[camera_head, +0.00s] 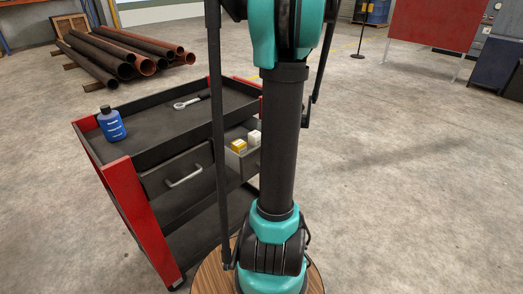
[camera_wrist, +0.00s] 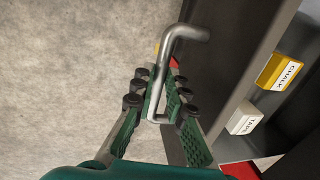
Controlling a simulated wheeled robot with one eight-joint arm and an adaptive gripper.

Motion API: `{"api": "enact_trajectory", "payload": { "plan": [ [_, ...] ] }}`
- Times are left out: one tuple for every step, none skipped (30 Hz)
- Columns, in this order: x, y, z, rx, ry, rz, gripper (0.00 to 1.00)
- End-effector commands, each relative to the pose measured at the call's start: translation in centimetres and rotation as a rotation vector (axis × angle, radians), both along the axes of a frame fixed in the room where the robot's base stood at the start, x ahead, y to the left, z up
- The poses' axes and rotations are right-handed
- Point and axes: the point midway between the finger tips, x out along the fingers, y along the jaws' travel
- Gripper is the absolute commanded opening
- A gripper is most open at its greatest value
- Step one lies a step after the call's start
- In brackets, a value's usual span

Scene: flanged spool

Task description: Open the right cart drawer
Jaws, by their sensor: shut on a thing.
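The cart (camera_head: 140,200) with red ends stands left of my arm in the head view. Its right drawer (camera_head: 232,163) is pulled out partway, and a yellow box and a white box show inside. Its left drawer (camera_head: 165,172) is closed, with a bare metal handle. In the wrist view, my gripper (camera_wrist: 158,95) has its green-padded fingers on either side of the right drawer's metal handle (camera_wrist: 181,33) and is shut on it. The drawer front (camera_wrist: 235,45) is beside the handle. In the head view my gripper and this handle are hidden behind my arm.
In the wrist view, a yellow chalk box (camera_wrist: 283,71) and a white tape box (camera_wrist: 243,118) lie in the drawer. A blue bottle (camera_head: 111,124) and a wrench (camera_head: 187,103) are on the cart top. Pipes (camera_head: 115,55) lie behind. The floor at right is clear.

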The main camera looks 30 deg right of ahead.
Motion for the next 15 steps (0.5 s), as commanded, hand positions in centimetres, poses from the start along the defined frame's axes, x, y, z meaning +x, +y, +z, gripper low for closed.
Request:
{"api": "enact_trajectory", "payload": {
  "plan": [
    [-1.2, -0.5, 0.0, 0.0, 0.0, -0.006, 0.0],
    [-1.8, -0.7, 0.0, 0.001, -0.001, -0.007, 0.0],
    [-2.6, -1.0, 0.0, 0.001, -0.001, -0.006, 0.0],
    [-3.2, -1.2, 0.0, 0.001, -0.001, -0.006, 0.0],
    [-3.7, -1.4, 0.0, 0.0, -0.001, -0.005, 0.0],
    [-4.3, -1.6, 0.0, 0.0, -0.001, -0.005, 0.0],
    [-4.8, -1.8, 0.0, 0.001, -0.001, -0.005, 0.0],
    [-5.2, -1.9, 0.0, 0.001, -0.001, -0.004, 0.0],
    [-5.7, -2.1, 0.0, 0.001, -0.001, -0.004, 0.0],
    [-6.0, -2.2, 0.0, 0.001, -0.001, -0.004, 0.0],
    [-6.3, -2.3, 0.0, 0.001, -0.001, -0.003, 0.0],
    [-6.7, -2.4, 0.0, 0.001, -0.001, -0.003, 0.0],
    [-6.9, -2.5, 0.0, 0.002, 0.0, -0.003, 0.0],
    [-7.1, -2.6, 0.0, 0.002, 0.0, -0.002, 0.0],
    [-7.3, -2.7, 0.0, 0.001, -0.001, -0.001, 0.0]
  ]
}}
